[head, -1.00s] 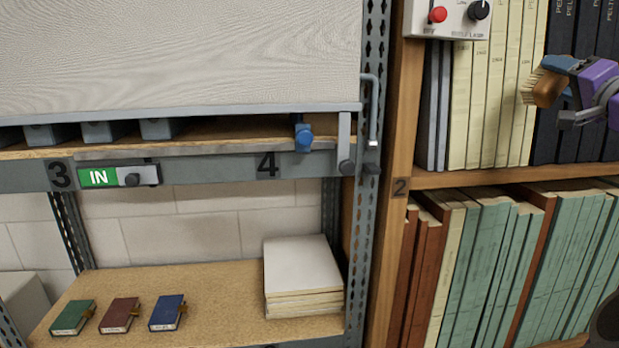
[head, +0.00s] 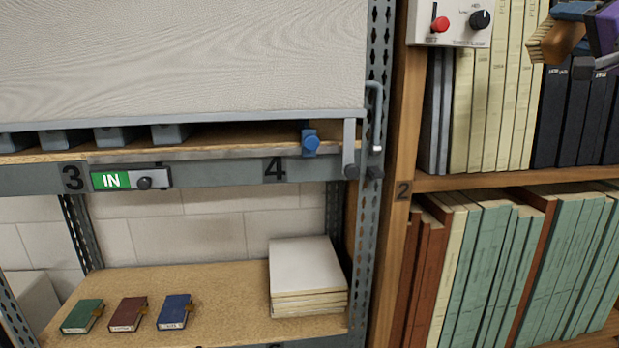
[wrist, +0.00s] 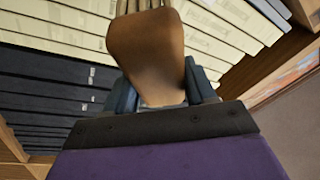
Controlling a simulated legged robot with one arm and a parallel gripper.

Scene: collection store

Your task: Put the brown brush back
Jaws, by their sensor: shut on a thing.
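The brown brush (head: 563,38) is at the upper right of the head view, with a brown wooden body and pale tan bristles pointing left. My gripper (head: 580,14) is shut on it and holds it in the air in front of the bookcase. In the wrist view the brown wooden part (wrist: 148,52) stands up between the blue-grey jaws (wrist: 158,92). No marked place for the brush can be made out.
A bookcase with cream volumes (head: 490,100), dark volumes (head: 575,115) and green volumes (head: 480,260) stands close at right. A control box (head: 450,22) is on its upright. At left, a metal rack has a pale blind (head: 180,60), a blue knob (head: 311,143), small books (head: 128,313) and a paper stack (head: 308,275).

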